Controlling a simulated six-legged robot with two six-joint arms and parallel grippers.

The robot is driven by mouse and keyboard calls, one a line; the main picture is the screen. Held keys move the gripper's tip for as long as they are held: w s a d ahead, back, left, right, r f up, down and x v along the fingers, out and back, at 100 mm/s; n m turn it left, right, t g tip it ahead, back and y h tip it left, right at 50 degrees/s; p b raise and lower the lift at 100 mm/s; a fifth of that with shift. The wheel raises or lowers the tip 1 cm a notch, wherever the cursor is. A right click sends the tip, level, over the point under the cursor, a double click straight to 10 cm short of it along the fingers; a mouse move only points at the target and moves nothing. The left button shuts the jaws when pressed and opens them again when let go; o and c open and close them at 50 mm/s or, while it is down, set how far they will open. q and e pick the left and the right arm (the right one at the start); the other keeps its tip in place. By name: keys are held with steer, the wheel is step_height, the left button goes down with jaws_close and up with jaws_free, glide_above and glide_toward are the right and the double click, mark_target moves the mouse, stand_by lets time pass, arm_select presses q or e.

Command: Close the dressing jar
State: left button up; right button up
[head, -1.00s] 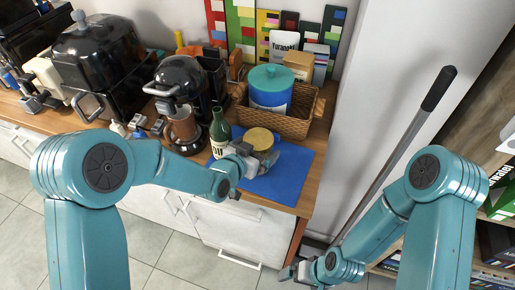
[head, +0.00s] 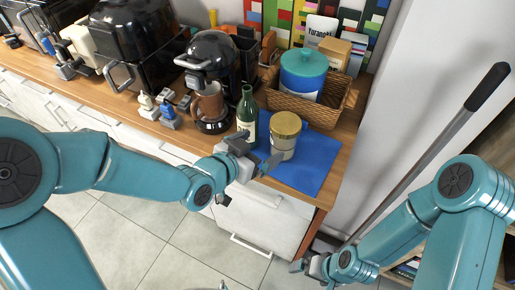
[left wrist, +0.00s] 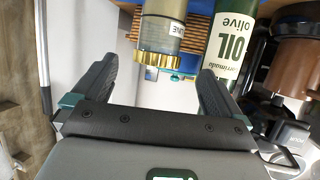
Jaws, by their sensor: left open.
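The dressing jar (head: 282,147) stands upright on a blue mat (head: 312,166). Its round gold lid (head: 286,123) sits on top; I cannot tell how tightly. My left gripper (head: 253,156) is open and empty in front of the jar, to its lower left, apart from it. In the left wrist view the picture is upside down: the jar (left wrist: 164,32) and gold lid (left wrist: 160,60) show beyond the gap between the open fingers (left wrist: 150,85). My right gripper (head: 308,265) is low at the bottom right, away from the counter; its jaws are too small to read.
A green oil bottle (head: 247,112) stands close left of the jar. A wicker basket (head: 310,110) with a blue pot (head: 303,72) is behind. The mat's right part is clear.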

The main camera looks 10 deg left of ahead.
arm_select(q)
steer(key=shift+s, duration=0.15)
stand_by(0.3)
steer(key=s+a+f+n+g+y, duration=0.1)
steer(key=s+a+f+n+g, duration=0.15)
steer(key=f, duration=0.65)
steer(key=s+a+f+n+g+y, duration=0.2)
steer(key=s+f+g, duration=0.15)
steer(key=f, duration=0.55)
steer(key=s+a+f+n+g, duration=0.1)
steer(key=s+f+n+g, duration=0.3)
steer(key=s+f, duration=0.7)
steer(key=s+g, duration=0.1)
steer(key=s, duration=0.2)
steer(key=shift+a, duration=0.2)
